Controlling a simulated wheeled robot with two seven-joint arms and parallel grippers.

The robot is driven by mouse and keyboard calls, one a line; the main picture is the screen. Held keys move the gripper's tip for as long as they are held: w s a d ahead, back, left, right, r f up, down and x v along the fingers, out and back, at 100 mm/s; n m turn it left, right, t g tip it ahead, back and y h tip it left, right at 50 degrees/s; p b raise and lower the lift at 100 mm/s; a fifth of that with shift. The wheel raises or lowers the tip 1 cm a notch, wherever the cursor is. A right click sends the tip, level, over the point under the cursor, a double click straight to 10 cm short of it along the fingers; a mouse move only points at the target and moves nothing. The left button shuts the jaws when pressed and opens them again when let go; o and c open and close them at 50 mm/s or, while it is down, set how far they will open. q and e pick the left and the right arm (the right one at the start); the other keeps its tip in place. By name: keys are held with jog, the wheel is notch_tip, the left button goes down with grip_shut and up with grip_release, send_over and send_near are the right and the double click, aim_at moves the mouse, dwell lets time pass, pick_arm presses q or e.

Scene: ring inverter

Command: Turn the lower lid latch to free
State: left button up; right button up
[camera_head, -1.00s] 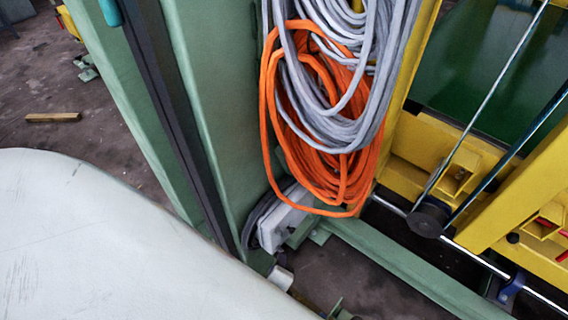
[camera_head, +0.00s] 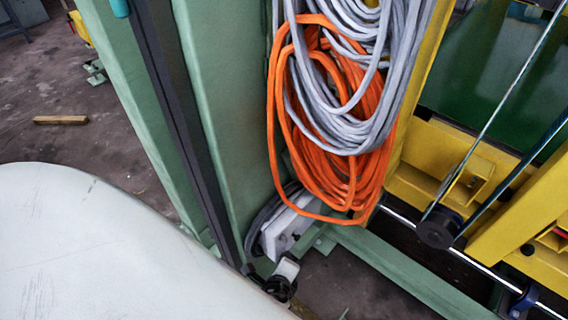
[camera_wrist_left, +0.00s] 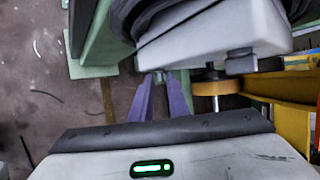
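In the left wrist view, my left gripper (camera_wrist_left: 163,78) shows two purple fingers standing apart, with a gap between them. Their tips point at the lower edge of a pale grey box (camera_wrist_left: 215,35) with dark cable coiled over it. A small grey fitting (camera_wrist_left: 158,75) on that edge lies at the gap; it may be the lower lid latch, but I cannot tell whether the fingers touch it. A second dark grey block (camera_wrist_left: 241,61) sits further right on the edge. In the head view the white box (camera_head: 283,232) stands low on the green column. My right gripper is not in view.
Orange cable (camera_head: 345,185) and grey cable (camera_head: 350,125) hang above the box in the head view.

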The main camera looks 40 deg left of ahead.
pick_arm(q)
grip_shut()
jog(key=g+p, duration=0.1)
jog(key=g, duration=0.1)
jog(key=w+m+g+p, duration=0.1)
jog(key=g+p, duration=0.1)
jog(key=g, duration=0.1)
jog(key=g+p, duration=0.1)
jog(key=g, duration=0.1)
jog(key=shift+w+d+r+m, duration=0.1)
jog(key=shift+w+r+m, duration=0.15)
jog(key=shift+w+m, duration=0.05)
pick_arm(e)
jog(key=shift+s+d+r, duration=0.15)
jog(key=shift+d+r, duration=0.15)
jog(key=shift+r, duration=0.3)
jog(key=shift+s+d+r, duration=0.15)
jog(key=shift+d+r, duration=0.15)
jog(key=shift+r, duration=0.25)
pick_arm(q)
jog(key=shift+g, duration=0.3)
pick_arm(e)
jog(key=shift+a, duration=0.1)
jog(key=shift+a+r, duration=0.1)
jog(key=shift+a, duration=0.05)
